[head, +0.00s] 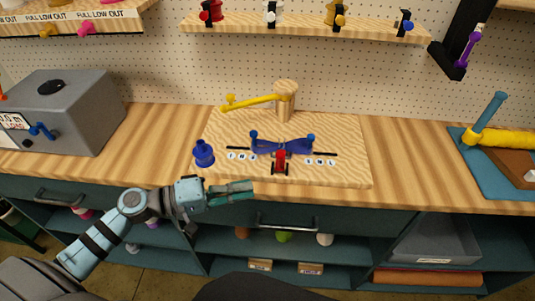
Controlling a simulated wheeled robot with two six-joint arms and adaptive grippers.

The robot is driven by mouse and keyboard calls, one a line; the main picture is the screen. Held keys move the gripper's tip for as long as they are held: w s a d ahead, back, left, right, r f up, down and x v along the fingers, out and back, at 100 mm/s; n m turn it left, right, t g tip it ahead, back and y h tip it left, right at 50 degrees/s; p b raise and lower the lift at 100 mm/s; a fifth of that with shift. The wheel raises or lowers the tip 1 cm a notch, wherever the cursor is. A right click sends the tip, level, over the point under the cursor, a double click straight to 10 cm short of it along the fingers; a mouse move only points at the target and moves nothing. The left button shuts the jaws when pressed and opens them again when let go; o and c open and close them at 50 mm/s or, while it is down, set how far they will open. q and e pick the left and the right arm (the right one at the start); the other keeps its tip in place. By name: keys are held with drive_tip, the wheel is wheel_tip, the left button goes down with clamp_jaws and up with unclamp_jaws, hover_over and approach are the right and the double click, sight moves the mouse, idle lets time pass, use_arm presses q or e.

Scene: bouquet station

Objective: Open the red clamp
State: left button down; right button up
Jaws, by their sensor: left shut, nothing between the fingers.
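A small red clamp (280,159) with dark parts stands at the front middle of the wooden board (350,172). It is against the middle of a blue holder (298,147) that has a round blue knob at each end. I cannot tell from this view how far the clamp is closed. My left gripper (250,189) is shut and empty. It is in front of the counter edge, to the left of and nearer than the clamp, and apart from it. My right gripper is not in view.
A blue bell-shaped piece (203,153) stands left of the holder. A wooden post (286,100) with a yellow arm (250,102) rises behind it. A grey box (70,110) is at left, a blue mat (462,160) at right. A shelf (300,27) hangs above.

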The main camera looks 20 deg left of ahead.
sight(281, 153)
use_arm(q)
drive_tip(key=w+a+r+n+t, duration=0.3)
drive_tip(key=w+a, duration=0.1)
drive_tip(key=a, duration=0.1)
drive_tip(key=shift+w+r+n+y, duration=0.25)
drive_tip(key=shift+r+n+y, duration=0.05)
drive_tip(key=shift+n+y, duration=0.1)
drive_tip(key=shift+r, duration=0.1)
drive_tip(key=p+x, duration=0.3)
drive_tip(key=x, duration=0.6)
drive_tip(key=shift+w+d, duration=0.25)
drive_tip(key=shift+d, duration=0.2)
